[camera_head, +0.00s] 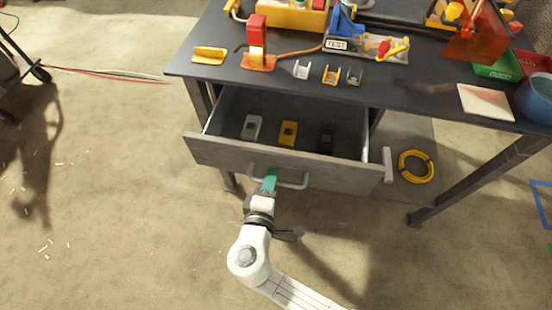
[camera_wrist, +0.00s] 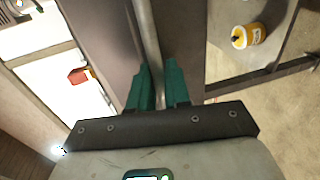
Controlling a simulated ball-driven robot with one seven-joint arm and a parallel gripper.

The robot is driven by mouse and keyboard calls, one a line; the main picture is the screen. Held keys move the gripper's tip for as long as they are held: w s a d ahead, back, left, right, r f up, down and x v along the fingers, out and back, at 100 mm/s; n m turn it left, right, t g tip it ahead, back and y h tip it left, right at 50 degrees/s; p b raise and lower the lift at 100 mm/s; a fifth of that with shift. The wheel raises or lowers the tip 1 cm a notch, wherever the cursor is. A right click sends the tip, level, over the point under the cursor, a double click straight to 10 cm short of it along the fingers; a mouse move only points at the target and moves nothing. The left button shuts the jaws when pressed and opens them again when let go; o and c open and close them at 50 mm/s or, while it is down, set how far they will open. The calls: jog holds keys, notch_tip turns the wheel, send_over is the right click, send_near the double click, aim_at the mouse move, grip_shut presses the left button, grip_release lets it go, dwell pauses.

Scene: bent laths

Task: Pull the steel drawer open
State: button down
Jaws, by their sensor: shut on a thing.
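The steel drawer (camera_head: 280,160) under the dark workbench stands pulled out, with its inside showing. Several small items lie in it, among them a yellow one (camera_head: 288,133) and a pale grey one (camera_head: 251,128). A bar handle (camera_head: 293,184) runs along the drawer's front. My gripper (camera_head: 270,179) has green fingers and is at the left part of this handle. In the wrist view my gripper (camera_wrist: 158,85) is shut on the handle bar (camera_wrist: 147,45), which passes between the two green fingers.
The workbench top (camera_head: 400,85) carries tools, clamps, bins and a blue bowl (camera_head: 537,98). A coiled yellow hose (camera_head: 416,167) lies on the right, beneath the bench. A bench leg (camera_head: 470,185) stands at right. The floor (camera_head: 120,200) to the left is mostly clear.

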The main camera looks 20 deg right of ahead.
jog(key=f+v, duration=0.2)
jog(key=v, duration=0.7)
jog(key=shift+s+a, duration=0.3)
jog(key=shift+s, duration=0.1)
jog(key=c, duration=1.3)
grip_release()
jog(key=shift+c, duration=0.2)
jog(key=v, duration=1)
jog(key=shift+s+a, duration=0.2)
jog(key=shift+s, duration=0.1)
jog(key=shift+r, duration=0.1)
